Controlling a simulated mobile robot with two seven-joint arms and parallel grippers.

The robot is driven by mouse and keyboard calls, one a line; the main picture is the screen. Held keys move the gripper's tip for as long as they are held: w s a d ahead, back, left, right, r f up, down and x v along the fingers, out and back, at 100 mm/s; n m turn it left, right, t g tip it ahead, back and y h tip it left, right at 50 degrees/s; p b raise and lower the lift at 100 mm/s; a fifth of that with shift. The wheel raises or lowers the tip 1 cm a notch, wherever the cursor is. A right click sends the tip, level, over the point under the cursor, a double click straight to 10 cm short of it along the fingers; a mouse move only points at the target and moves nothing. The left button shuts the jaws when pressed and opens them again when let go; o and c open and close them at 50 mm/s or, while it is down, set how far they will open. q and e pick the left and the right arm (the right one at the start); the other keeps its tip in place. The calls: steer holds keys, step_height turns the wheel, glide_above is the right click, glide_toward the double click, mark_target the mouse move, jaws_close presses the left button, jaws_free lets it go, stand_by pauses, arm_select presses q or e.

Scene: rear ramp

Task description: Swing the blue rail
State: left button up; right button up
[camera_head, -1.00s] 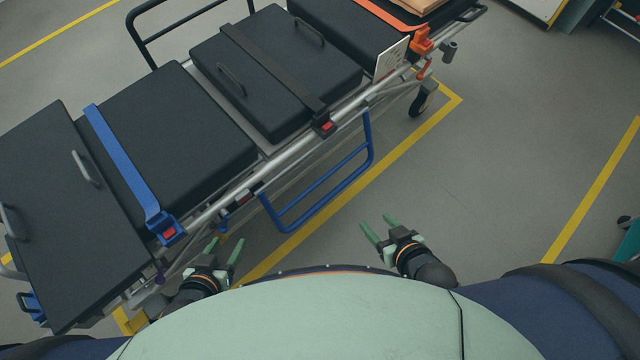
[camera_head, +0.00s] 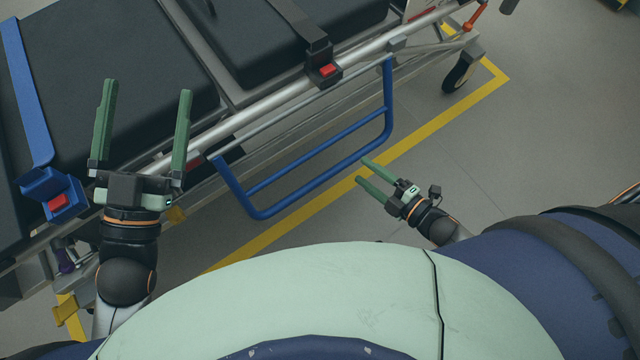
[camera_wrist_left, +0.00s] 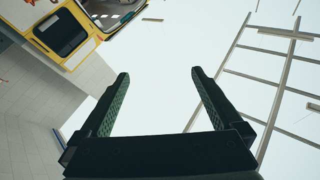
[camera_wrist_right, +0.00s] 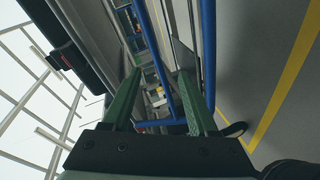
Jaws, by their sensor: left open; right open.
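The blue rail (camera_head: 318,171) is a tubular frame hanging down from the near side of the stretcher (camera_head: 290,103). In the right wrist view the blue rail (camera_wrist_right: 208,50) runs past the fingertips, near the right finger. My right gripper (camera_head: 368,172) is open and empty, just below the rail's lower right corner; whether it touches the rail I cannot tell. My left gripper (camera_head: 146,88) is open and empty, raised in front of the stretcher, left of the rail. The left wrist view shows its fingers (camera_wrist_left: 160,80) pointing up with nothing between them.
A blue strap (camera_head: 27,90) with a red-button buckle (camera_head: 58,202) lies across the stretcher pad at left. A black strap buckle (camera_head: 325,70) sits above the rail. A wheel (camera_head: 458,75) stands at right. Yellow floor lines (camera_head: 440,111) cross the clear grey floor.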

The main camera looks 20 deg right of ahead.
mark_target(327, 174)
step_height(327, 174, down, 10)
steer(key=s+n+g+y+b, duration=0.1)
steer(key=n+y+b, duration=0.3)
steer(key=n+b, duration=0.35)
arm_select(q)
steer(key=s+d+f+m+h+b, duration=0.1)
steer(key=s+f+m+h+b, duration=0.1)
steer(key=s+m+h+b, duration=0.1)
steer(key=s+m+h, duration=0.1)
steer(key=s+h, duration=0.1)
steer(key=h, duration=0.1)
steer(key=shift+s+d+f+m+t, duration=0.2)
steer(key=shift+d+f+m+t, duration=0.1)
steer(key=shift+f+m+t, duration=0.1)
arm_select(e)
steer(key=shift+m, duration=0.35)
steer(key=x, duration=1.1)
steer(key=shift+w+a+f, duration=0.1)
steer(key=shift+w+f, duration=0.15)
steer(key=shift+f, duration=0.1)
jaws_close()
